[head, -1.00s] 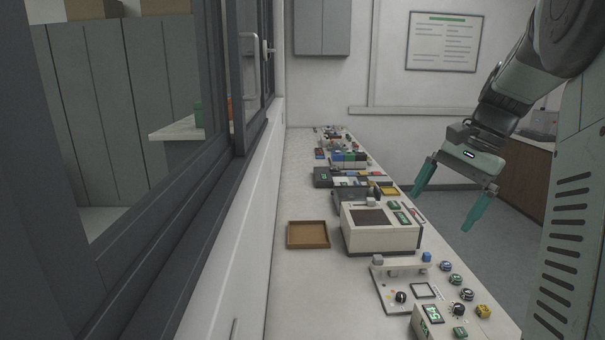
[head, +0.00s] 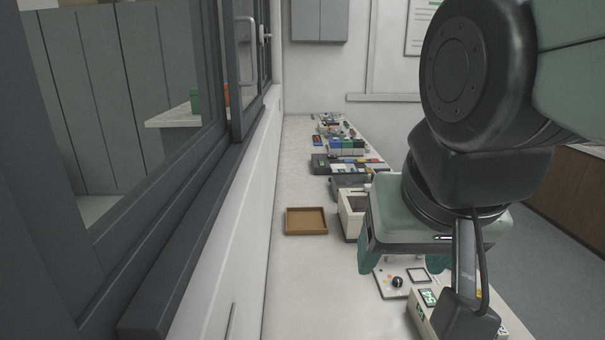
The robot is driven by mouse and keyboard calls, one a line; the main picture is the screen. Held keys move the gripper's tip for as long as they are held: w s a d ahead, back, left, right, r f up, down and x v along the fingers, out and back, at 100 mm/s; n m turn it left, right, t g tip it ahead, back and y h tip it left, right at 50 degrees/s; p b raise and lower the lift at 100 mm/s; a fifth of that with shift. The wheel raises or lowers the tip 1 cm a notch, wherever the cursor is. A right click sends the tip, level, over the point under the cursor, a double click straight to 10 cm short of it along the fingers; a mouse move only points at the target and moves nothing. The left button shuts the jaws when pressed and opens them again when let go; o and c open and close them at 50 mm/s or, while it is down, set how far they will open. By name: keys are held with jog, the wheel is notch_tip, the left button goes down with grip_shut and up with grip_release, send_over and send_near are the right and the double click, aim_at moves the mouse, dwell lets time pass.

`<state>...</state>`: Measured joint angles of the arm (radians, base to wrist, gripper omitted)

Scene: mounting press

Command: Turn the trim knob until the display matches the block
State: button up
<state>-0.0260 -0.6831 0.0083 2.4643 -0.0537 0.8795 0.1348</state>
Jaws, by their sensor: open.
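My gripper (head: 403,262) hangs over the bench's near right part, its two teal fingers apart, with nothing seen between them. Below it lies a pale plate (head: 386,291) with a black knob (head: 398,282) on top. Nearer to me is a light box with a lit green display (head: 428,297); its digits are too small to read surely. My arm hides much of this box. I cannot tell which knob is the trim knob, and I cannot pick out the block.
A light-coloured machine (head: 352,216) stands behind my gripper, partly hidden. An empty brown tray (head: 306,221) lies to its left. Several coloured blocks and devices (head: 347,147) line the far bench. The window frame (head: 190,220) runs along the left. The bench's near left is clear.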

jog(key=w+d+m, duration=0.2)
jog(key=w, duration=0.2)
jog(key=w+d+m+g, duration=0.1)
jog(key=w+m, duration=0.1)
jog(key=w, duration=0.3)
jog(key=w+d+m+g+h, duration=0.1)
jog(key=w+d+m, duration=0.1)
jog(key=w, duration=0.2)
jog(key=shift+w+d+f, duration=0.1)
jog(key=shift+w+d, duration=0.1)
jog(key=shift+d, duration=0.1)
jog(key=shift+c, duration=0.9)
jog(key=w+d+f+m+g, duration=0.3)
jog(key=w+d+f+m, duration=0.5)
jog(key=w+d+f, duration=0.85)
jog(key=d+f+m, duration=0.1)
jog(key=d+f, duration=0.2)
jog(key=f, duration=0.3)
jog(key=d+f+m+y, duration=0.1)
jog(key=d+f, duration=0.2)
jog(key=f, duration=0.4)
jog(key=s+d+f+m, duration=0.1)
jog(key=d+f, duration=0.2)
jog(key=f, duration=0.3)
jog(key=shift+s+d+f+g, duration=0.1)
jog(key=shift+d+f+g, duration=0.05)
jog(key=shift+f+g, duration=0.2)
jog(key=shift+c, duration=0.5)
grip_shut()
